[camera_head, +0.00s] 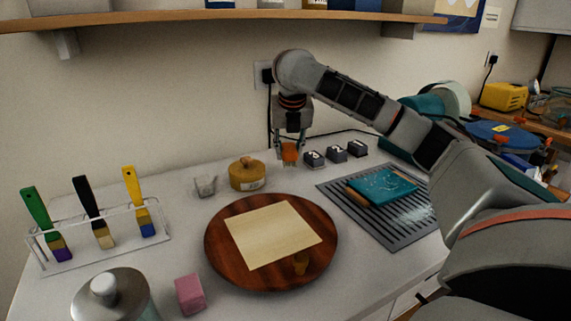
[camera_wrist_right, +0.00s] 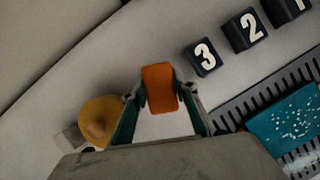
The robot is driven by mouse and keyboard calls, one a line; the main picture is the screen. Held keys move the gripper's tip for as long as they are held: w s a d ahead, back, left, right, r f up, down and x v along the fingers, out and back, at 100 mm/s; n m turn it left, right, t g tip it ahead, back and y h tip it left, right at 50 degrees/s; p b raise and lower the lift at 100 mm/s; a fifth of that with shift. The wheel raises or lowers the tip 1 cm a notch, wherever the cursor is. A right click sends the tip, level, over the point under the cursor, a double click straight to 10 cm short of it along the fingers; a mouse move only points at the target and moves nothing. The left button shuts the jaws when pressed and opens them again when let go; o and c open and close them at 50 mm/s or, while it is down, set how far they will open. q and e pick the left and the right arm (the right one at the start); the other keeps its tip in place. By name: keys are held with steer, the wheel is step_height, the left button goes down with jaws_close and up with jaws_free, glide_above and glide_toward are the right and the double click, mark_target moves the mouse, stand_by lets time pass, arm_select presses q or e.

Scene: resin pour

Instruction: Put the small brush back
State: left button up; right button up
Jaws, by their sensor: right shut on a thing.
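My right gripper (camera_head: 290,153) is above the back of the table, shut on an orange block-like thing (camera_wrist_right: 160,87); I cannot tell whether this is part of a brush. A clear rack (camera_head: 105,238) at the left holds a green-handled brush (camera_head: 36,212), a black-handled brush (camera_head: 90,205) and a yellow-handled brush (camera_head: 135,190), all leaning with bristles down. My left gripper is not in view.
A round wooden board (camera_head: 225,270) bears a pale sheet (camera_head: 270,232) and a small amber thing (camera_head: 301,262).

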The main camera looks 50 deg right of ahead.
mark_target(289, 160)
step_height(289, 160, down, 4)
steer(key=shift+r+b, duration=0.25)
steer(key=shift+b, duration=0.4)
steer(key=shift+r, duration=0.15)
steer(key=shift+c, duration=0.5)
steer(key=o, duration=1.2)
steer(key=shift+c, duration=0.2)
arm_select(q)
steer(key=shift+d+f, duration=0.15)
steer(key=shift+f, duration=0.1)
